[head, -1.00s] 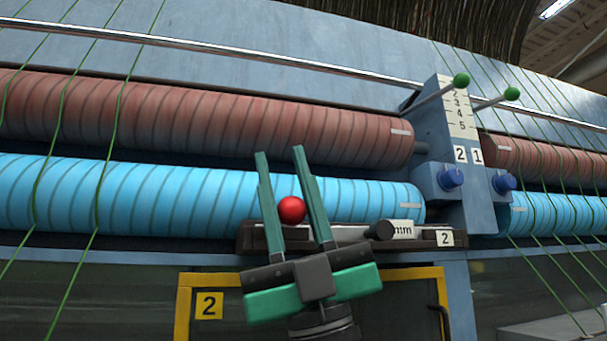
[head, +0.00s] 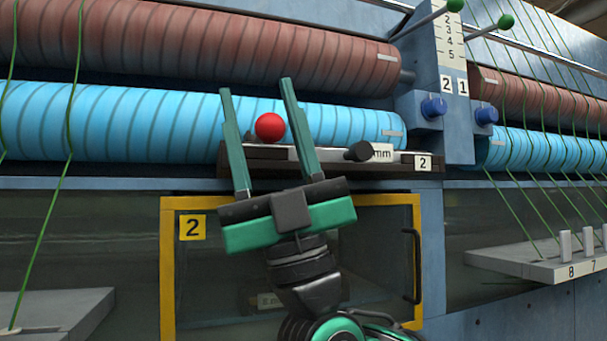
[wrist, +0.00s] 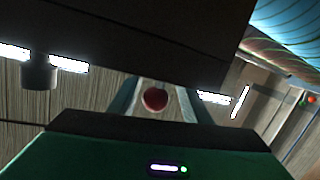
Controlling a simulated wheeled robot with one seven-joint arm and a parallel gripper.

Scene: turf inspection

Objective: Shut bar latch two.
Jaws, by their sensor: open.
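The number 2 label (head: 422,162) is on the right end of a dark ledge (head: 240,166) under the blue roller. On this ledge are a red ball knob (head: 270,127), a metal rod and a black knob (head: 360,152). My gripper (head: 256,88) is open and upright, with one finger on each side of the red ball in the head view. In the wrist view the red ball (wrist: 154,99) also shows between the two fingers (wrist: 156,84). No contact is visible, and I cannot tell whether the ball is between the pads in depth.
Blue (head: 160,120) and red-brown (head: 180,60) rollers lie behind. Green threads (head: 70,110) cross at left. A grey shelf (head: 540,262) with pegs is at right.

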